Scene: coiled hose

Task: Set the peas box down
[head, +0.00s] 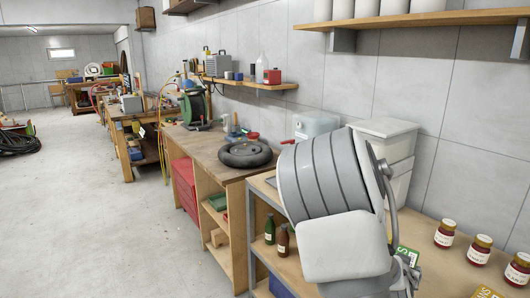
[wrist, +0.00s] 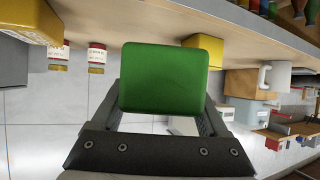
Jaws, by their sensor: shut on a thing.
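The peas box shows in the wrist view as a plain green face (wrist: 172,75) between the two fingers of my gripper (wrist: 168,98), which is shut on it. In the head view a small green strip with pale lettering (head: 408,254), probably the same box, shows just right of my arm above the wooden tabletop (head: 440,272). My arm hides most of it and my gripper there. I cannot tell whether the box touches the tabletop.
Several red jars (head: 479,249) stand along the right of the tabletop. A yellow box (head: 487,292) is at the bottom edge. White stacked bins (head: 385,145) stand at the back. In the wrist view a yellow thing (wrist: 204,45) shows behind the green box. Bare wood lies between box and jars.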

